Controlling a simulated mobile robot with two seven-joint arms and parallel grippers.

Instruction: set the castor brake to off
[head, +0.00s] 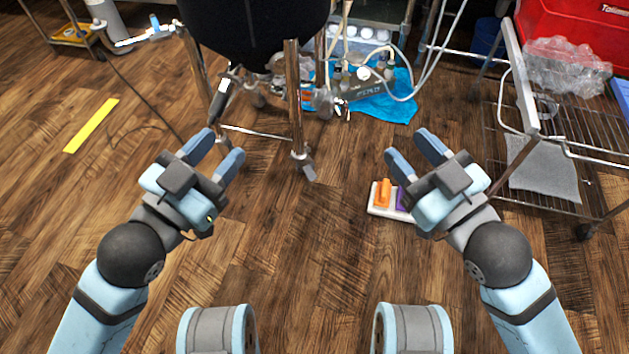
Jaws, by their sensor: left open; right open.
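A small white plate (377,210) lies on the floor, with an upright orange piece (384,192) at its left and a purple patch (402,200) beside it. It may be the castor brake, but I see no readable marking. My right gripper (411,150) is open and empty; in the picture its arm covers the plate's right part. My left gripper (218,152) is open and empty, over bare floor left of the dark vessel's legs. A castor (585,231) is at the foot of the wire cart on the right; no brake is discernible on it.
A dark vessel (255,30) on metal legs (294,110) stands ahead. Behind it are a blue sheet (395,105) and tubing. A wire cart (565,120) stands right. A yellow floor strip (91,125) lies left. The near middle floor is clear.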

